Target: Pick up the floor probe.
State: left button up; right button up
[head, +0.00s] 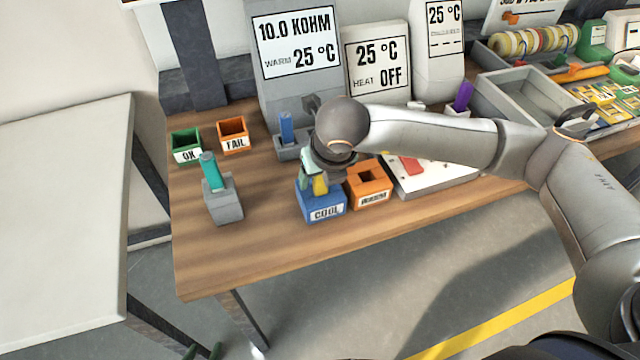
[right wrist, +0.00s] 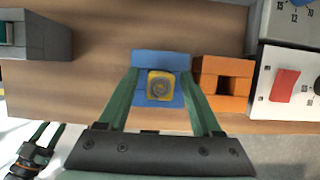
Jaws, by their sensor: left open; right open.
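A yellow probe (head: 320,184) stands in the blue COOL block (head: 322,208); its round top shows in the right wrist view (right wrist: 161,86). My right gripper (head: 312,180) is open and points down over the COOL block. Its green fingers lie on either side of the yellow probe, with a gap visible in the wrist view; my arm partly hides this in the head view. A teal probe (head: 208,170) and a blue probe (head: 287,128) stand in grey holders. I cannot tell which one is the floor probe. My left gripper (head: 203,352) is open and empty below the table's front edge, mostly cut off.
The orange WARM block (head: 368,188) is right beside the COOL block. Green OK (head: 187,146) and orange FAIL (head: 233,134) bins stand at back left. Displays (head: 297,45) line the back. A purple-handled item (head: 463,97) stands further right. The table's front left is clear.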

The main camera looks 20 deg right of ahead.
jog(key=shift+w+f, duration=0.1)
jog(key=shift+f, duration=0.2)
jog(key=shift+c, duration=0.3)
grip_shut()
jog(key=shift+r, duration=0.1)
